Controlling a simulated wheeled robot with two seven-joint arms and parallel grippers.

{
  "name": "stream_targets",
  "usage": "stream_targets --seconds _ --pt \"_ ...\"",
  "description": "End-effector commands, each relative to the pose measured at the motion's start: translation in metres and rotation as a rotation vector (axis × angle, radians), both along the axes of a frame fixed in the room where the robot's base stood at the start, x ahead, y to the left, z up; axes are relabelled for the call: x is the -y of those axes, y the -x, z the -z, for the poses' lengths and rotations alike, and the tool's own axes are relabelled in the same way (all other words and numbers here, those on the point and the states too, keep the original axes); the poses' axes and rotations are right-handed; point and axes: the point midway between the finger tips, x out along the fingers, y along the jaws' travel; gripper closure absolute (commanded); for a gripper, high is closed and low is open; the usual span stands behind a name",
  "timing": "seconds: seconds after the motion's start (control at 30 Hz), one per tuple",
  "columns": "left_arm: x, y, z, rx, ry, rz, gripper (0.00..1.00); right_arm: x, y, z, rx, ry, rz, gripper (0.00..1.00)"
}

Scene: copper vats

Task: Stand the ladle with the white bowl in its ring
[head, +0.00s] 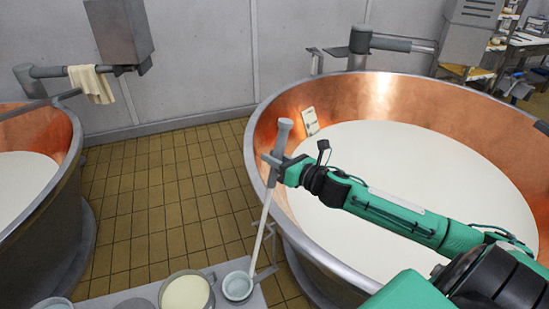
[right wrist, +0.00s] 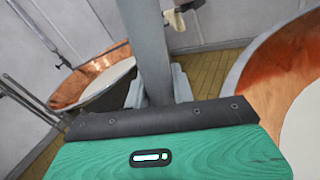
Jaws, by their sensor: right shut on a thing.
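The ladle has a thick grey grip (head: 281,138) and a long pale shaft (head: 262,225) that slants down to a white bowl (head: 238,286) over the bench at the bottom. My right gripper (head: 272,168) is shut on the ladle's grip, beside the rim of the right vat. In the right wrist view the grey grip (right wrist: 150,45) runs up between my fingers (right wrist: 156,88). A thin grey bracket (head: 267,255) stands by the bowl. I cannot make out a ring on it, or whether the bowl touches the bench. My left gripper is not in view.
A metal bench (head: 222,267) carries a pot of cream liquid (head: 186,293) just left of the bowl, and other round vessels (head: 54,303). Large copper vats of white liquid stand at right (head: 300,230) and left (head: 65,185). Tiled floor (head: 165,190) lies between them.

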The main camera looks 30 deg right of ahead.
Motion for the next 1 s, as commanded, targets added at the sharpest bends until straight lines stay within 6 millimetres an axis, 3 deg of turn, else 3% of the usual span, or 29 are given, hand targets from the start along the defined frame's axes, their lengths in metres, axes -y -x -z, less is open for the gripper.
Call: stream_targets --seconds 0.07,0.1,0.2,0.6,1.0 --pt "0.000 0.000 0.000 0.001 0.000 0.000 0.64 0.000 0.000 -0.001 0.001 -0.001 0.000 1.00" --pt "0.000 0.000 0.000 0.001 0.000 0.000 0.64 0.000 0.000 -0.001 0.001 -0.001 0.000 0.69" --pt "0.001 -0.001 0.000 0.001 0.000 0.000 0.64 0.000 0.000 -0.001 0.001 0.000 0.000 0.50" --pt "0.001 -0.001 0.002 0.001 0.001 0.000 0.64 0.001 0.003 0.002 -0.001 0.000 0.001 0.50" --pt "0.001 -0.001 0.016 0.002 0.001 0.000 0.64 0.012 0.038 0.003 -0.002 0.001 0.000 0.50"
